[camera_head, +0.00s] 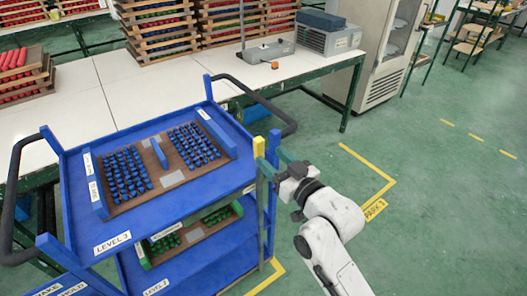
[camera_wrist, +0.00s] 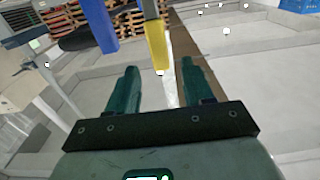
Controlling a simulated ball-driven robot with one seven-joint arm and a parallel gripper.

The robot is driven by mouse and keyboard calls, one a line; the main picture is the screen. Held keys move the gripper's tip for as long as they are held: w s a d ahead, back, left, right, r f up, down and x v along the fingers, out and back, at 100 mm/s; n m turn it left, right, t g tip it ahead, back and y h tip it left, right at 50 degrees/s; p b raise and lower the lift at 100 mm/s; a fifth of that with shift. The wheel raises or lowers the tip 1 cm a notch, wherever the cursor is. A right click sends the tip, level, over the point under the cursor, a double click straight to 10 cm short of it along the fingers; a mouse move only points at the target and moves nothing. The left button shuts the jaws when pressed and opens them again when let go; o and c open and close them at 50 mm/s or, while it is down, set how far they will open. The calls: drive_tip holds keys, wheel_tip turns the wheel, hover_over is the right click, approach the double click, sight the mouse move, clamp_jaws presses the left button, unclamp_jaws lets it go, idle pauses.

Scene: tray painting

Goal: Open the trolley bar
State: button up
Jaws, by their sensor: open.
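The blue trolley (camera_head: 72,205) stands at the left of the head view with trays on its levels. An upright bar with a yellow top (camera_head: 259,147) stands at its right front corner; I take it for the trolley bar. My gripper (camera_head: 270,154) is at this bar, with its green fingers pointing toward it. In the wrist view the bar's yellow part (camera_wrist: 155,40) shows between and just beyond the open fingertips (camera_wrist: 160,68). I cannot tell whether a finger touches it. A blue trolley post (camera_wrist: 98,25) is left of it.
Black handles (camera_head: 255,98) stick out from the trolley. A white workbench (camera_head: 110,85) with wooden racks stands behind it. A grey cabinet (camera_head: 375,60) is at the back. Green floor right of my arm is clear, with yellow lines and a parking label (camera_head: 375,209).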

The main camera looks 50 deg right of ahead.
drive_tip(key=shift+v, duration=1.1)
drive_tip(key=shift+c, duration=0.5)
